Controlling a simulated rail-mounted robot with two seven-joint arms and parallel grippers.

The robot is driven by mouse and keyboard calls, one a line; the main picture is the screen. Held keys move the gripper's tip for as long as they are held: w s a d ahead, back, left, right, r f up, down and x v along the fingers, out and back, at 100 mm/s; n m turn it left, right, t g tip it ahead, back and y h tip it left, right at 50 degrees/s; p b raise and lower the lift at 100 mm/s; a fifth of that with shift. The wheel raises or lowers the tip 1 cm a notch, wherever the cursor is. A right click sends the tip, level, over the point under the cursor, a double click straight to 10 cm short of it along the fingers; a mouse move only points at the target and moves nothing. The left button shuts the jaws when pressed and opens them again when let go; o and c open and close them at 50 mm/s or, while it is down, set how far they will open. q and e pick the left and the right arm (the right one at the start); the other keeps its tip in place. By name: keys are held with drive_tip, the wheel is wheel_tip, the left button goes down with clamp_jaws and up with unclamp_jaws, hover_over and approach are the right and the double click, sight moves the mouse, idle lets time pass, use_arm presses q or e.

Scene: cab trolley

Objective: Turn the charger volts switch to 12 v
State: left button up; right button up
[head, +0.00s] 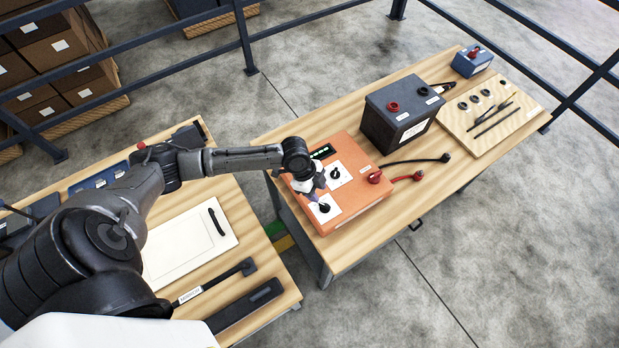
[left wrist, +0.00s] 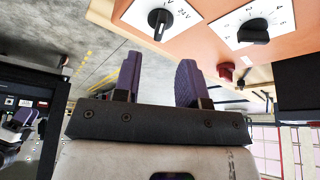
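The orange charger (head: 357,206) sits on the wooden bench top. It carries two white dial plates with black knobs. The volts switch (left wrist: 160,20) shows in the left wrist view, beside a "24V" mark; its 12 V mark is not readable. It appears to be the near knob (head: 324,208) in the head view. A numbered dial (left wrist: 253,31) is the other knob (head: 335,174). My left gripper (head: 314,195) is over the charger near the volts switch. It also shows in the left wrist view (left wrist: 160,62), its purple fingers apart and empty, the knob beyond the tips.
A dark battery (head: 399,113) stands behind the charger, with red (head: 408,177) and black (head: 417,161) clamp leads on the bench beside it. A tool board (head: 490,113) and small blue box (head: 472,61) are further back.

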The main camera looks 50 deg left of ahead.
use_arm(q)
drive_tip(key=v, duration=0.6)
drive_tip(key=shift+r, duration=0.2)
drive_tip(key=shift+a, duration=0.1)
idle(0.3)
wheel_tip(320, 180, up, 6)
drive_tip(key=w+a+n+t+y, duration=0.2)
drive_tip(key=n+t+y, duration=0.1)
drive_tip(key=n+y, duration=0.15)
drive_tip(key=s+d+r+n+t+y+p, duration=0.1)
drive_tip(key=s+d+r+n+t+p, duration=0.15)
drive_tip(key=d+r, duration=0.35)
drive_tip(key=s+d+f+n+g+h+p, duration=0.1)
drive_tip(key=s+d+n+g+p, duration=0.1)
drive_tip(key=s, duration=0.8)
drive_tip(key=s+d+f+n+g+p, duration=0.1)
drive_tip(key=s+d+p, duration=0.4)
drive_tip(key=s, duration=0.5)
drive_tip(key=shift+d+f+n+g+h+p, duration=0.3)
drive_tip(key=shift+d+f+n+g+h, duration=0.1)
drive_tip(key=shift+n, duration=0.2)
